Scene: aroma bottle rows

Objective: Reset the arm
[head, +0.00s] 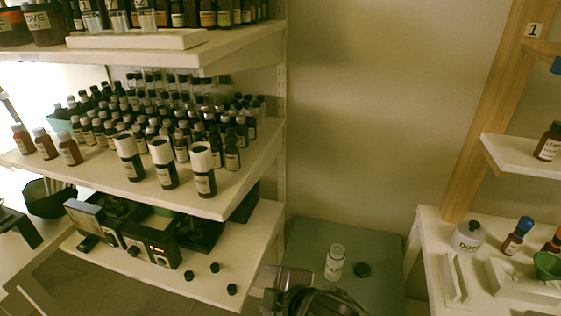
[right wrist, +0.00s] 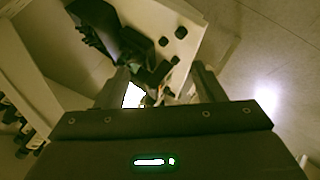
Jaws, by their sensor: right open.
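My right gripper (head: 288,282) shows at the bottom centre of the head view, beside the right end of the lower shelf and left of a white-labelled bottle. In the right wrist view its two fingers (right wrist: 161,80) stand apart, and I see nothing held between them. The lower shelf with small black caps (right wrist: 180,32) lies beyond the fingers there. My left gripper is in neither view.
Shelves crowded with bottles (head: 203,170) and a black device (head: 150,245) stand left. A white bench (head: 432,235) stands right.

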